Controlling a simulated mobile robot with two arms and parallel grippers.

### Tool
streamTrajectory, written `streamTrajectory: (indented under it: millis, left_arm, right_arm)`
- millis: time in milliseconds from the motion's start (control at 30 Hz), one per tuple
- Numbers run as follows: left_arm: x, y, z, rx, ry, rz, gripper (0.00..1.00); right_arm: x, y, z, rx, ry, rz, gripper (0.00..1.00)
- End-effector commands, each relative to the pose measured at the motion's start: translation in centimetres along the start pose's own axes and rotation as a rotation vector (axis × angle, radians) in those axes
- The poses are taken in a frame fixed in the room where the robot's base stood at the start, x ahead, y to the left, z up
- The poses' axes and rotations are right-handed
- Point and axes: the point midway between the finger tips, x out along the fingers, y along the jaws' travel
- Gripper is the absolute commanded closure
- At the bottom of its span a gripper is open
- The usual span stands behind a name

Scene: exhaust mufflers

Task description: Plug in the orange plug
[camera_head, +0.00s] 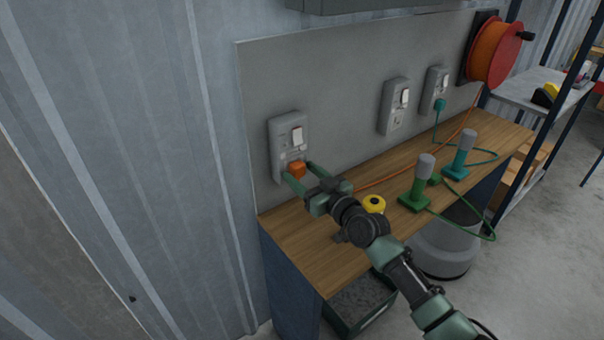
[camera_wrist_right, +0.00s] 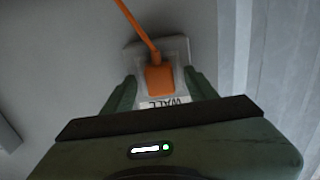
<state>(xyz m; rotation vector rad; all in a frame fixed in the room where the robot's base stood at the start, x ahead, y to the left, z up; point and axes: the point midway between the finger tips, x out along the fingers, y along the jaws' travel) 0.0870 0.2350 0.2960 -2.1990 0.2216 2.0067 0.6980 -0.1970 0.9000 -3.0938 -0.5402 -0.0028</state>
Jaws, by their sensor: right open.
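The orange plug (camera_head: 297,168) sits at the lower part of the leftmost wall socket (camera_head: 283,138), against its face. In the right wrist view the plug (camera_wrist_right: 160,80) lies against the socket plate (camera_wrist_right: 178,52), with its orange cord (camera_wrist_right: 136,25) running off to the top. I cannot tell how deep its pins are. My right gripper (camera_head: 299,170) is open, with one finger on each side of the plug. In the wrist view the gripper's fingers (camera_wrist_right: 160,92) stand apart from the plug, with gaps on both sides. My left gripper is not in view.
A wooden bench (camera_head: 300,228) runs below the grey panel. On it are a yellow roll (camera_head: 374,204), a green-based tool (camera_head: 416,187) and a teal-based tool (camera_head: 460,158). An orange cable reel (camera_head: 494,52) hangs at the right. Two more sockets (camera_head: 394,106) are on the panel.

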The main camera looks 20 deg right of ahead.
Motion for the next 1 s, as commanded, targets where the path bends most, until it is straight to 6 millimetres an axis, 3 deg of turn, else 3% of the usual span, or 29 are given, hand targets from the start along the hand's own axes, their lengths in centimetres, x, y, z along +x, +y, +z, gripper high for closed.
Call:
streamTrajectory:
  millis: [433, 1000]
  left_arm:
    - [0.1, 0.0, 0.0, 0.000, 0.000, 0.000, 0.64]
    - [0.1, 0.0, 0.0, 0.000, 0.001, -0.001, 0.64]
  right_arm:
    - [-6.7, 0.0, 0.1, -0.002, -0.002, 0.000, 0.43]
    - [-7.4, 0.0, 0.0, -0.001, 0.000, 0.001, 0.43]
